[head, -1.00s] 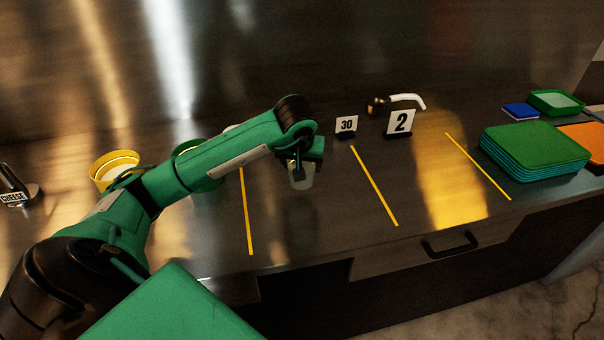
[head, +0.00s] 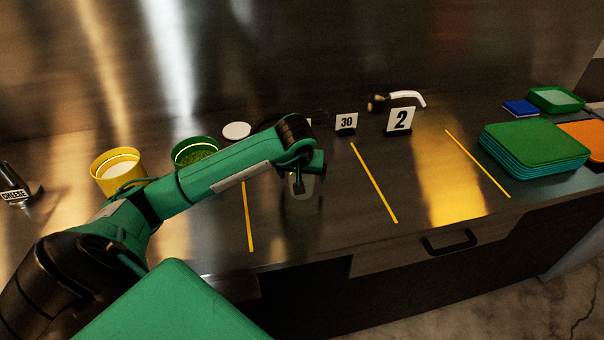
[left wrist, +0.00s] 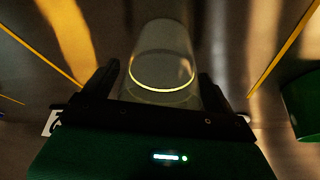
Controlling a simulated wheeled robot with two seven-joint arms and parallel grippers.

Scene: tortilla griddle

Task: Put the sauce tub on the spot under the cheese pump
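The sauce tub (head: 309,187) is a small clear cup at the end of my left arm. In the left wrist view the tub (left wrist: 163,62) stands between the two fingers, which lie close against its sides. My left gripper (head: 300,184) appears shut on it; the arm partly hides the tub in the head view. Whether its base touches the counter is hard to tell. The cheese pump (head: 14,188), with a CHEESE label, is at the far left edge, partly cut off. The spot under it cannot be made out. My right gripper is not in view.
A yellow tub (head: 103,178) and a green tub (head: 194,151) stand between the pump and my gripper. Number cards 30 (head: 346,122) and 2 (head: 400,120) stand at the back. Green trays (head: 535,150) are stacked at right. Yellow lines divide the mostly clear counter.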

